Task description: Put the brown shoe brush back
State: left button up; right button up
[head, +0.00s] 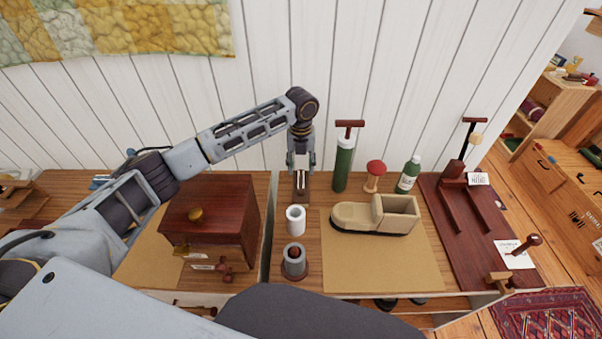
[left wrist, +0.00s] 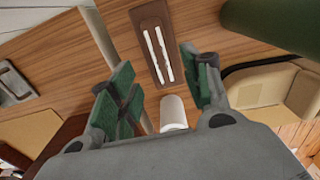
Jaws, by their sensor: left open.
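My left gripper (head: 301,168) is open and points down over the back of the bench top; nothing shows between its fingers. Below it lies a narrow brown piece with two white strips (head: 301,190). In the left wrist view this brown piece (left wrist: 149,22) lies flat on the wood, just beyond the two green-padded fingers (left wrist: 157,68). I cannot tell whether it is the brown shoe brush or a rest for it. No other thing is clearly a brush. My right gripper is not in view.
A white cup (head: 296,221) and a grey holder (head: 294,262) stand in front of the gripper. To the right are a green cylinder (head: 343,168), a red-topped mushroom (head: 374,175), a green bottle (head: 408,175) and a beige shoe-shaped piece (head: 378,218). A dark red box (head: 225,212) stands left.

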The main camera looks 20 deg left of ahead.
aim_at(301, 179)
pick_arm(q)
notch_tip(301, 179, up, 5)
jog(key=shift+f, duration=0.2)
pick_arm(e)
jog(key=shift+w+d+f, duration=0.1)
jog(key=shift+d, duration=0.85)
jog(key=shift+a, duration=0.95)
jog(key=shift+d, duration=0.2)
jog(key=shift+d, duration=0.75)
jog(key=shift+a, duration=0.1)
